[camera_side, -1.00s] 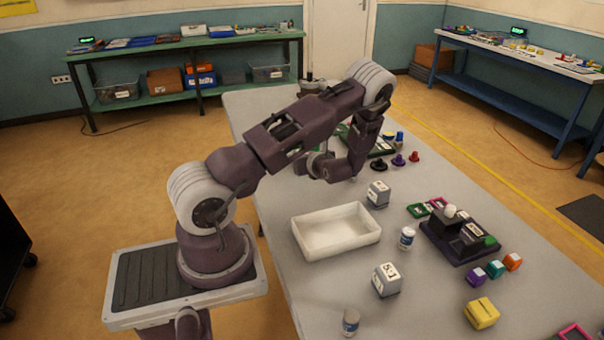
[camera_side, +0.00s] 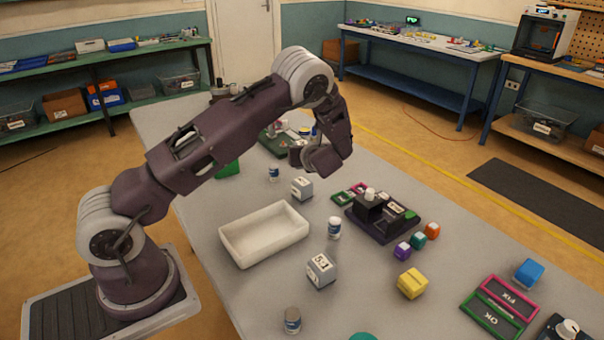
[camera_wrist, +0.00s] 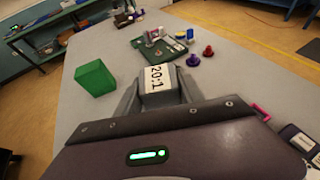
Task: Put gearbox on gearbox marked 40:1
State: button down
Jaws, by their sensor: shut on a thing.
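My gripper (camera_wrist: 158,92) is shut on a grey gearbox (camera_wrist: 157,78) with a white label reading 20:1, seen in the wrist view. In the side view my gripper (camera_side: 318,160) is above the far part of the table, and the held gearbox is hidden or not distinct. A grey gearbox (camera_side: 302,188) stands on the table behind the white tray; its marking is too small to read. Another grey gearbox (camera_side: 321,271), marked 5:1, stands in front of the tray. I cannot make out a 40:1 marking on any gearbox.
The white tray (camera_side: 229,245) is empty. A dark fixture (camera_side: 382,217), small coloured cubes (camera_side: 418,241), a yellow block (camera_side: 412,284) and a white bottle (camera_side: 334,228) stand to its right.

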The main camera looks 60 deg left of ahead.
notch_tip(320, 180, down, 6)
jog(key=shift+a+r, duration=0.1)
jog(key=shift+r, duration=0.05)
jog(key=c, duration=0.7)
grip_release()
